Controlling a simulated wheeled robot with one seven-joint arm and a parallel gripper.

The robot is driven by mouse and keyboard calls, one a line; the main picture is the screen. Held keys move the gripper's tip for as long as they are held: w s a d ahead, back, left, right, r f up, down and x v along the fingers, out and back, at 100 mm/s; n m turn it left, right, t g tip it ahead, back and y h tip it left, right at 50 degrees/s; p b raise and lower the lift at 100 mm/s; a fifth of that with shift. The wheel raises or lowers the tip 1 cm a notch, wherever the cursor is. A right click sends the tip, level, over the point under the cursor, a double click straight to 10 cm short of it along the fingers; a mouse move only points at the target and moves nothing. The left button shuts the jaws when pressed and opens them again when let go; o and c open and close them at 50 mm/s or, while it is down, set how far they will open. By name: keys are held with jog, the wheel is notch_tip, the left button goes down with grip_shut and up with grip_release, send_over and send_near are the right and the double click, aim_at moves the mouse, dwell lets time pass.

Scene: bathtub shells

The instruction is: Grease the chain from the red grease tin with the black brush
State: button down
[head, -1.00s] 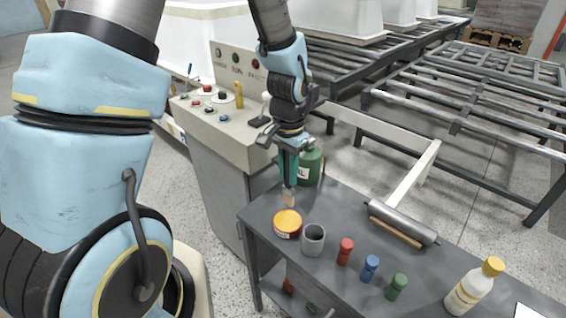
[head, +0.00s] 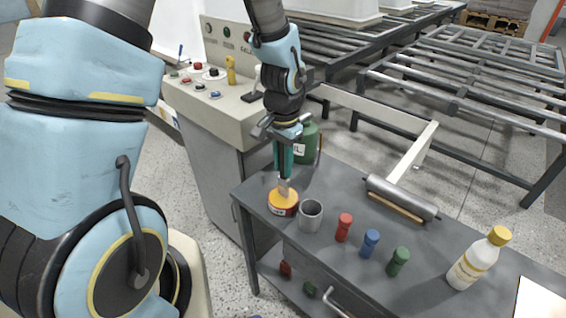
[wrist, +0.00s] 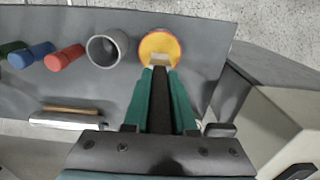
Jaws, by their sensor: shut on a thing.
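The red grease tin (head: 283,207) stands open on the grey table, and yellow-orange grease fills its top. It also shows in the wrist view (wrist: 173,44). My gripper (head: 283,170) points down above the tin with its teal fingers shut on the black brush. The brush's dark handle (wrist: 159,100) lies between the fingers in the wrist view. Its pale bristles (head: 284,187) overlap the tin's opening; I cannot tell how deep they are. I do not make out a chain in either view.
A grey cup (head: 310,216) stands right beside the tin. Red (head: 343,227), blue (head: 369,243) and green (head: 398,261) small bottles follow to the right. A green oil container (head: 306,143) stands behind my gripper. A roller (head: 402,198) and a white bottle (head: 473,264) are farther right.

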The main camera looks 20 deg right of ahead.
aim_at(283, 179)
jog(key=shift+f+b, duration=0.3)
jog(key=shift+f, duration=0.25)
dwell(1.8)
notch_tip(283, 179, up, 7)
jog(key=p, duration=0.6)
dwell(0.3)
